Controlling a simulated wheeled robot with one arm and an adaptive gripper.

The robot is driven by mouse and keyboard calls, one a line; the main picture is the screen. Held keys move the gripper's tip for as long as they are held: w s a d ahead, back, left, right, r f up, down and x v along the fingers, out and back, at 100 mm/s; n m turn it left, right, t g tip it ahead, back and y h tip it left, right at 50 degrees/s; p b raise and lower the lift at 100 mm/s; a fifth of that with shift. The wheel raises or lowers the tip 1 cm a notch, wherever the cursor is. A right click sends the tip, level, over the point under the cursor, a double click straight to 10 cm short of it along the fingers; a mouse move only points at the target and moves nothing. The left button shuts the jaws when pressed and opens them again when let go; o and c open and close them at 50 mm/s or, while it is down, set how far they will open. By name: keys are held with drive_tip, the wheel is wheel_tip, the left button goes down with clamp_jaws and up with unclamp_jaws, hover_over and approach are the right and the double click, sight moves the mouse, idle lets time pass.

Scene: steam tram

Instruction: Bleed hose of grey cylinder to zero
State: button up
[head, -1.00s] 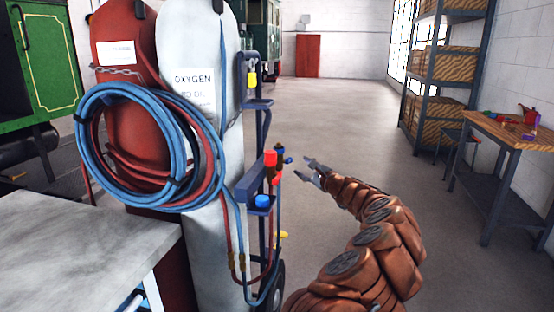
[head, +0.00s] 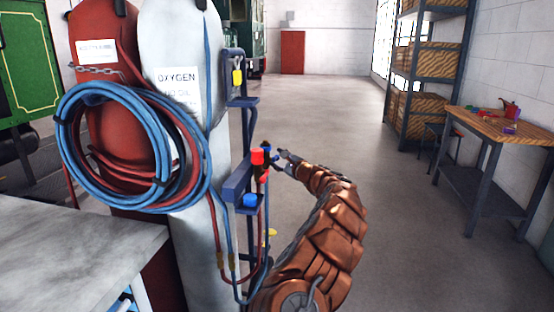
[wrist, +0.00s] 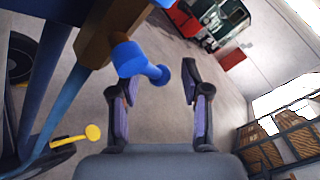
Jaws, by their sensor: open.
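The grey cylinder (head: 204,240), labelled OXYGEN, stands upright beside the red cylinder (head: 112,130) in the head view. A coil of blue hose (head: 75,178) and red hose hangs in front of both. On the cylinders' rack, a fitting carries a red cap (head: 257,156) and small blue and red knobs. My gripper (head: 280,162) is just right of this fitting. In the wrist view my gripper (wrist: 160,75) is open and empty. A blue knob (wrist: 162,77) on a stem pokes toward the gap, near the left finger; contact cannot be told.
A blue cap (head: 250,200) sits lower on the rack, and a yellow lever (wrist: 76,136) juts out below. A pale bench (head: 60,240) fills the lower left. A wooden table (head: 500,126) and shelving stand right. The floor between is clear.

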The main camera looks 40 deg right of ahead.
drive_tip(key=shift+w, duration=0.4)
clamp_jaws()
idle(0.4)
